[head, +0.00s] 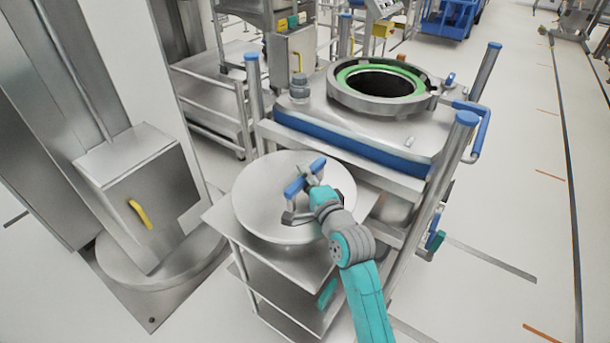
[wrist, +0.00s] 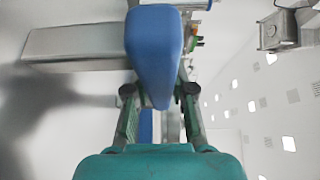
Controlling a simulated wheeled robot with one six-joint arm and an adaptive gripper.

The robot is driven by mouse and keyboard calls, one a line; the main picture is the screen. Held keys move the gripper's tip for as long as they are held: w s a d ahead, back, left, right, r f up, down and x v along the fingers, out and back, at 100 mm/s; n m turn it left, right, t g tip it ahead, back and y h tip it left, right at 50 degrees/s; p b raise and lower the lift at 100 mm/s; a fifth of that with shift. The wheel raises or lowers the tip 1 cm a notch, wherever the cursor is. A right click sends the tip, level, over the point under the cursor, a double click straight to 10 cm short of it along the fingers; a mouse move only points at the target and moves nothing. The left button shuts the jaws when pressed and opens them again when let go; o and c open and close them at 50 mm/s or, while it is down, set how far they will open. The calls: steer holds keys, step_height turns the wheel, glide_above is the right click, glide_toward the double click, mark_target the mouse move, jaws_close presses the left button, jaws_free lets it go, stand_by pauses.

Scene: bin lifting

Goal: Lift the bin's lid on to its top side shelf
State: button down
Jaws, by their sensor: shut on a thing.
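The lid (head: 258,191) is a round silver disc with a blue bar handle (head: 296,183). It lies over the top side shelf (head: 219,218) of the bin's frame; whether it rests fully on the shelf I cannot tell. My gripper (head: 306,177) is shut on the lid's handle, which also shows large and blue between the fingers in the wrist view (wrist: 154,50). The bin (head: 345,128) stands behind, with its round mouth open and a green ring (head: 350,76) around the dark hole. My arm hides part of the lid's right edge.
Blue-capped posts (head: 467,130) rise at the bin frame's corners. A steel column with a box and yellow handle (head: 140,213) stands close on the left. Lower shelves (head: 290,275) lie below the lid. The floor on the right (head: 520,200) is clear.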

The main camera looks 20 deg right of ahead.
steer(key=shift+r, duration=0.2)
steer(key=c, duration=0.9)
jaws_free()
steer(key=shift+f, duration=0.35)
steer(key=s, duration=0.8)
steer(key=s+d, duration=0.1)
steer(key=s, duration=0.3)
steer(key=shift+r, duration=0.25)
